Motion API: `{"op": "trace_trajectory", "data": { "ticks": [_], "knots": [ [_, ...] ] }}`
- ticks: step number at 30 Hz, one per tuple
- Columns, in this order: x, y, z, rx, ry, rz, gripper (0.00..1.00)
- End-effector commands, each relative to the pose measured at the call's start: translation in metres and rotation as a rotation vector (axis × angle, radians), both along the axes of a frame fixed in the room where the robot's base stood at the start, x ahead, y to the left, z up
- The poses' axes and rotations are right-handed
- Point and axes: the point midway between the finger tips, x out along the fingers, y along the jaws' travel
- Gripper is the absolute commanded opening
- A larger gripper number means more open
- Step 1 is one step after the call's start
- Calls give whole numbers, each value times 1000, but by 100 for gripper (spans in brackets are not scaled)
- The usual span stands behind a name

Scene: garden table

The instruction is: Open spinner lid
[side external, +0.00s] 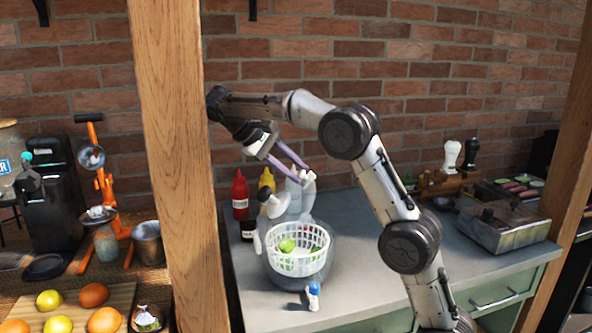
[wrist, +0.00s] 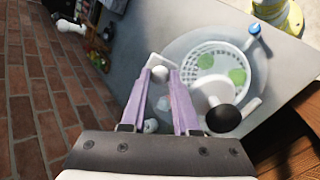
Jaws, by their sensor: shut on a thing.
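The spinner stands on the grey counter: a white slotted basket (side external: 298,263) with green produce in it, inside a clear bowl. The basket also shows in the wrist view (wrist: 220,50), its top uncovered. The clear and white lid (side external: 292,204) is tilted up at the back of the bowl, with a crank and black knob (side external: 263,195) on it. The knob shows in the wrist view (wrist: 223,118). My gripper (side external: 300,173) has its purple fingers at the raised upper part of the lid. In the wrist view my gripper (wrist: 162,72) is shut on a small white part, apparently of the lid.
A red bottle (side external: 240,195) and a yellow bottle (side external: 267,179) stand behind the spinner. A wooden post (side external: 180,160) rises at left. A metal tray (side external: 500,235) sits at right; counter between is fairly clear.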

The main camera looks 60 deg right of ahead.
Motion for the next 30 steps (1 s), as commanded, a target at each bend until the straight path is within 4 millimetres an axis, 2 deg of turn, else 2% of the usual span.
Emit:
{"op": "trace_trajectory", "data": {
  "ticks": [5, 6, 10, 22, 30],
  "knots": [
    [-1, -1, 0, 0, 3, -1, 0],
    [-1, -1, 0, 1, 3, -1, 34],
    [0, -1, 0, 1, 2, -1, 58],
    [-4, -4, -2, 15, -15, -2, 59],
    [-26, -25, -22, 142, -143, -8, 59]
  ]
}}
